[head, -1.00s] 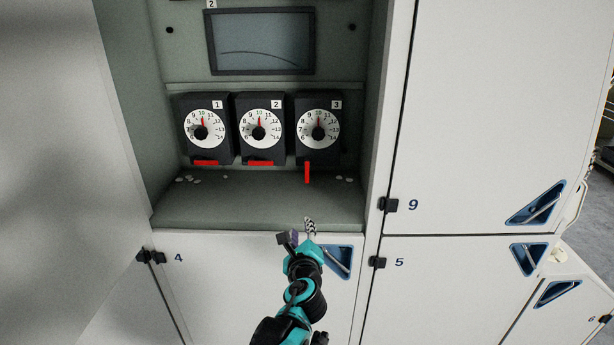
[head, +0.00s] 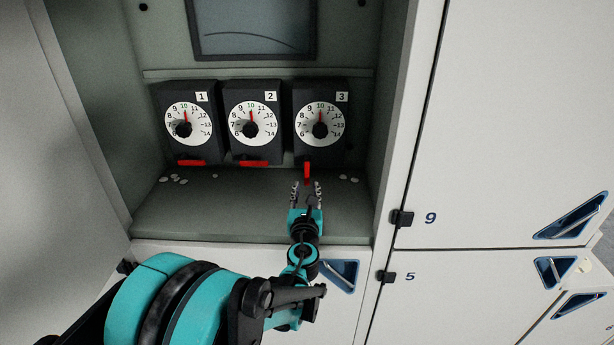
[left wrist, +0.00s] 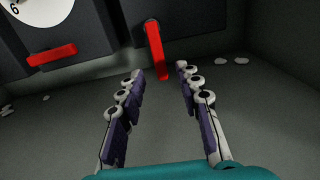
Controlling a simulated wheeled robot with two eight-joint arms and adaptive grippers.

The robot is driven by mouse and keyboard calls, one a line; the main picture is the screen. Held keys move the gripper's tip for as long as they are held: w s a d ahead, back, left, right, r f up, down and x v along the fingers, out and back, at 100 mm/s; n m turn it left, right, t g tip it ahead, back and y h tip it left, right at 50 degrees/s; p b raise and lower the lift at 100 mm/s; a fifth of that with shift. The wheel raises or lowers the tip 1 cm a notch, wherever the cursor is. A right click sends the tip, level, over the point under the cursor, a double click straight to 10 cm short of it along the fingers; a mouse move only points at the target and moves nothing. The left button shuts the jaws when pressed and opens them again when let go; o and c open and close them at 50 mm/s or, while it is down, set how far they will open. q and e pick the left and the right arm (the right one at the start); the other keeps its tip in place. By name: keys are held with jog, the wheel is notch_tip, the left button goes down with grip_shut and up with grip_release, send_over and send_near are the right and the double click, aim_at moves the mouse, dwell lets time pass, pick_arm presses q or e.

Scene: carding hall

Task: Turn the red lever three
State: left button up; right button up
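The red lever three (head: 307,171) hangs straight down below the dial box marked 3 (head: 320,124). In the left wrist view the red lever (left wrist: 157,50) points down, slightly tilted, just beyond and between my fingertips. My left gripper (head: 307,186) is open and faces the lever from the front. In the left wrist view its two fingers (left wrist: 160,72) are spread apart with nothing between them along their length. I cannot tell whether a fingertip touches the lever. My right gripper is not in view.
Box 1 (head: 188,122) and box 2 (head: 253,122) stand to the left, their red levers (head: 191,163) and (head: 254,164) lying level. Small pale pieces (head: 175,179) lie on the shelf (head: 240,215). The alcove's right wall (head: 392,130) is close by.

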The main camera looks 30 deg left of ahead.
aim_at(307, 179)
pick_arm(q)
jog(key=x, duration=0.5)
jog(key=shift+w+f+b, duration=0.15)
jog(key=shift+w+b, duration=0.05)
jog(key=shift+b, duration=0.2)
jog(key=shift+w+a, duration=0.15)
jog(key=shift+w, duration=0.05)
grip_shut()
